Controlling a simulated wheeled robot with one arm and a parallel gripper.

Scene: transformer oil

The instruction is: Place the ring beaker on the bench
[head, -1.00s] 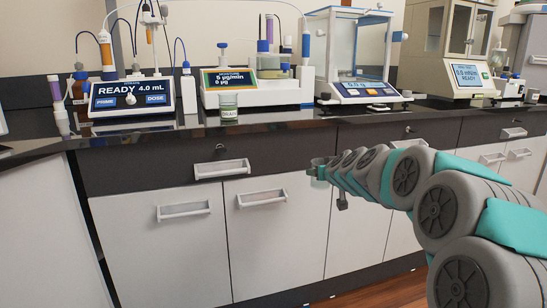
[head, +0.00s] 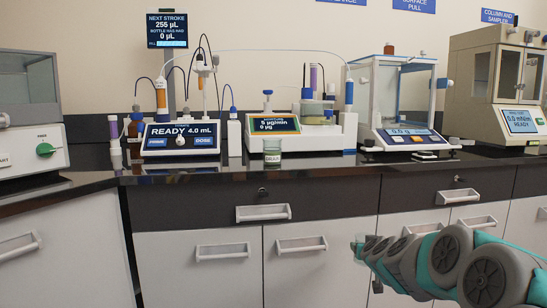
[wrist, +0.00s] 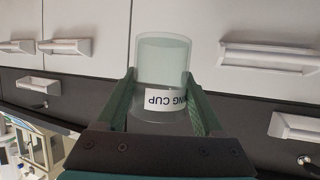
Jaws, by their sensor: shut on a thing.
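The ring beaker (wrist: 163,65) is a clear glass cup with a white label reading "…NG CUP", upside down in the wrist view. My gripper (wrist: 165,98) has a finger on each side of it and is shut on it. In the head view my gripper (head: 359,246) is small, in front of the cabinet doors and below the bench's front edge; the beaker there is too small to make out clearly. The bench (head: 325,166) has a glossy black top.
A small labelled beaker (head: 272,152) stands near the bench's front edge. Behind it are a dosing unit (head: 180,138), a titration-type instrument (head: 275,124) and a glass-walled balance (head: 403,100). A free strip of bench runs along the front. Drawer handles (head: 263,213) stick out below.

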